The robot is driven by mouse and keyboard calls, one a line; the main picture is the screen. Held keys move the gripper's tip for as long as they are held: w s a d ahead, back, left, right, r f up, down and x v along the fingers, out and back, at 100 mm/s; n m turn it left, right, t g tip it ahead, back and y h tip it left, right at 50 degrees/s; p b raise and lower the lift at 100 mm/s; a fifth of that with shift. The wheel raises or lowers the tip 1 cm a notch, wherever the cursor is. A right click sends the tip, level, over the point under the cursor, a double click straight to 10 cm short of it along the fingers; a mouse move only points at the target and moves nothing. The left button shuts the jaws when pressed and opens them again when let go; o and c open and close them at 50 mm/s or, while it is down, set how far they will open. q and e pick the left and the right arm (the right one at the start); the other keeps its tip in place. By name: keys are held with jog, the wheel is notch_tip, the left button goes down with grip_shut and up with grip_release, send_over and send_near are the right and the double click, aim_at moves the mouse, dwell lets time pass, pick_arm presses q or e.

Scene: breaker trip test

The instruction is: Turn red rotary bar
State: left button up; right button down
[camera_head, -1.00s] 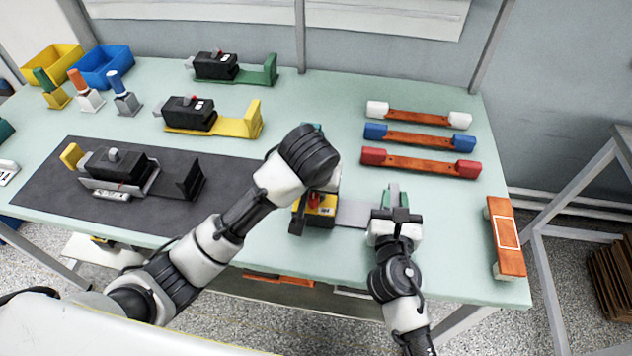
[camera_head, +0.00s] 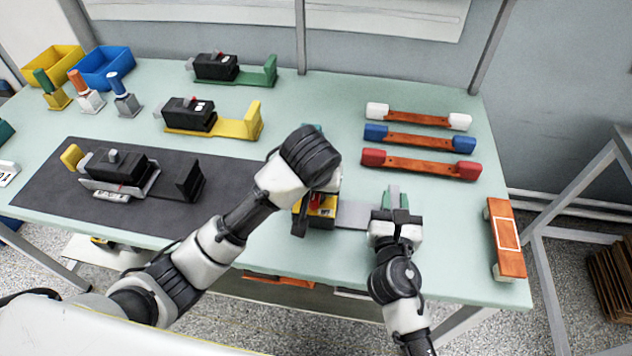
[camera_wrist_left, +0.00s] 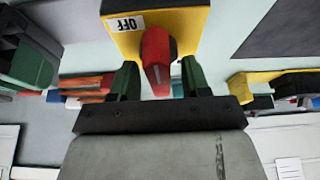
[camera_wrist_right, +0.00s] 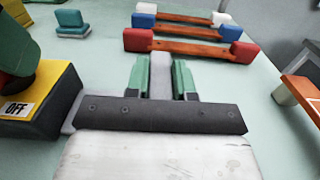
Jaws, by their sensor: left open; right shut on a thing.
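The red rotary bar (camera_wrist_left: 157,60) sits on the yellow top of a switch box (camera_wrist_left: 190,22) with an OFF label. The box also shows in the head view (camera_head: 322,211), partly hidden by my left arm. My left gripper (camera_wrist_left: 158,82) is open, with one green finger on each side of the bar's near end and visible gaps between. My right gripper (camera_head: 396,198) is shut on the grey plate (camera_wrist_right: 160,72) that extends from the right side of the box; the plate also shows in the head view (camera_head: 353,214).
Three orange bars with white, blue and red ends (camera_head: 420,164) lie behind my right gripper. An orange piece (camera_head: 507,237) lies at the table's right edge. A dark mat (camera_head: 60,180) with a black device (camera_head: 118,170) lies left. Yellow (camera_head: 240,124) and green (camera_head: 262,74) holders stand behind.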

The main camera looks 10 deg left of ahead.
aim_at(314, 196)
pick_arm(q)
jog(key=v, duration=0.8)
jog(key=shift+w+r, duration=0.1)
jog(key=shift+r, duration=0.1)
jog(key=shift+v, duration=1.9)
jog(key=shift+f, duration=0.1)
pick_arm(e)
jog(key=c, duration=0.9)
grip_release()
jog(key=shift+s, duration=0.1)
